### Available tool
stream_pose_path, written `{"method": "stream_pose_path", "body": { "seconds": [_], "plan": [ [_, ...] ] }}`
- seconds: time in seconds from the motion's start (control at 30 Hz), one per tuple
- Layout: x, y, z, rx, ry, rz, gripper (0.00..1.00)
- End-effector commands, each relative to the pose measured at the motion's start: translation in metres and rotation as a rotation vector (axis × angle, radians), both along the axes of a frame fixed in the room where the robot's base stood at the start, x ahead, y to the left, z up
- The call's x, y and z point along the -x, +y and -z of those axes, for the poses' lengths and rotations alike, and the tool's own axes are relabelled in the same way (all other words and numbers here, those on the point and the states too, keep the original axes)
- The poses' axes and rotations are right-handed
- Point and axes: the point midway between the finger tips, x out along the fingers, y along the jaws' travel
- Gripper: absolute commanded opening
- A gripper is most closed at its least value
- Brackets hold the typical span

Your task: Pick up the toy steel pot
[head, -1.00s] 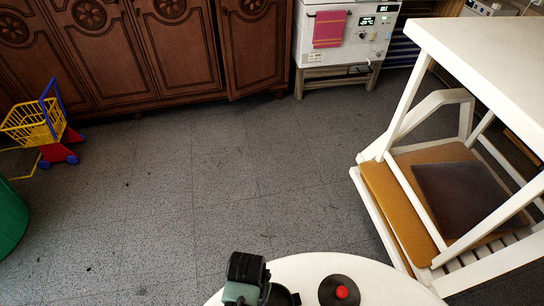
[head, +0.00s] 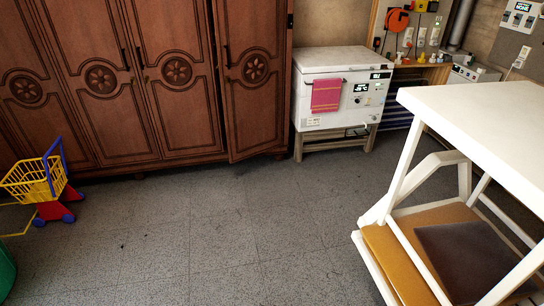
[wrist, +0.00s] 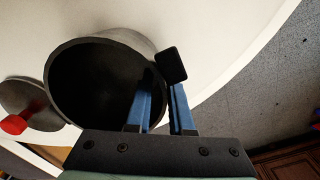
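The toy steel pot (wrist: 92,85) is a dark grey, round, open vessel at the left and middle of the wrist view. Its opening faces the camera and looks empty. My gripper (wrist: 160,85) is at the pot's right rim. One blue finger is inside the opening and the other outside, with the pot's wall between them. They look closed on this wall, though the contact is partly hidden in shadow. Neither the pot nor my gripper shows in the head view.
In the head view a white table (head: 490,115) stands right, a toy cart (head: 40,185) left, cabinets (head: 150,80) behind. The floor between is clear.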

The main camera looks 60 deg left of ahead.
Motion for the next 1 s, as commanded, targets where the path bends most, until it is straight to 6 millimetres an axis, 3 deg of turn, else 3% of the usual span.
{"method": "stream_pose_path", "body": {
  "seconds": [0.03,0.1,1.0],
  "plan": [
    [0.0001,-0.0001,-0.0001,0.0,0.0,0.0,0.09],
    [0.0001,-0.0001,-0.0001,0.0,0.0,0.0,0.0],
    [0.0002,-0.0001,-0.0002,0.001,0.001,0.0,0.0]
  ]
}}
